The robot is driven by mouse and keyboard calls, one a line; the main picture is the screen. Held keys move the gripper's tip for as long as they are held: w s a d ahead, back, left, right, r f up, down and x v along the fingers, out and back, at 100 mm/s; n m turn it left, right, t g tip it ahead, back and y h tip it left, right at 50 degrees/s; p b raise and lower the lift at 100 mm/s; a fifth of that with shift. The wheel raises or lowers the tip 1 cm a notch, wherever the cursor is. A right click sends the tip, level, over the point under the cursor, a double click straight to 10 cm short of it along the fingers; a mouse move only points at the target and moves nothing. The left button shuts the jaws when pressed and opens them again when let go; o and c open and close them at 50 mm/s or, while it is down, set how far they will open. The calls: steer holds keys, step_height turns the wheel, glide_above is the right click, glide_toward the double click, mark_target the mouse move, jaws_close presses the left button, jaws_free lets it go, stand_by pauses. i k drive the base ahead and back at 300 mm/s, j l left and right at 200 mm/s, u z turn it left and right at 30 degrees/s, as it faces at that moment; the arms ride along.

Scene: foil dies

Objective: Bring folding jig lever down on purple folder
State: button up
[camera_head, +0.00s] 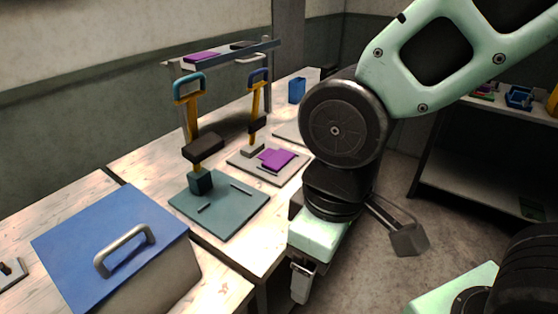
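A purple folder (276,159) lies on the grey base plate (241,162) of the far jig. That jig has an upright yellow lever (255,98) with a blue handle and a dark block at its foot. A nearer jig stands on a dark teal plate (229,210), which holds no folder. Its yellow lever (191,118) is also upright, with a teal handle and a dark block. My gripper (303,283) hangs beside the bench's right edge, to the right of and below both jigs, apart from both levers. Its fingers are mostly hidden, so its opening is unclear.
A blue-lidded box (118,243) with a metal handle stands at the front left. A raised rack (222,53) behind the jigs carries a purple piece (202,58). A small blue bin (297,90) stands farther back. Shelving (470,145) stands at the right across open floor.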

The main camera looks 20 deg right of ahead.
mark_target(256, 124)
steer(key=l+u, duration=0.1)
steer(key=u, duration=0.35)
steer(key=i+l+u, duration=0.2)
steer(key=l, duration=0.15)
steer(key=i+l+u, duration=0.1)
steer(key=l+u, duration=0.15)
steer(key=i+l+u, duration=0.2)
steer(key=l, duration=0.3)
steer(key=k, duration=0.1)
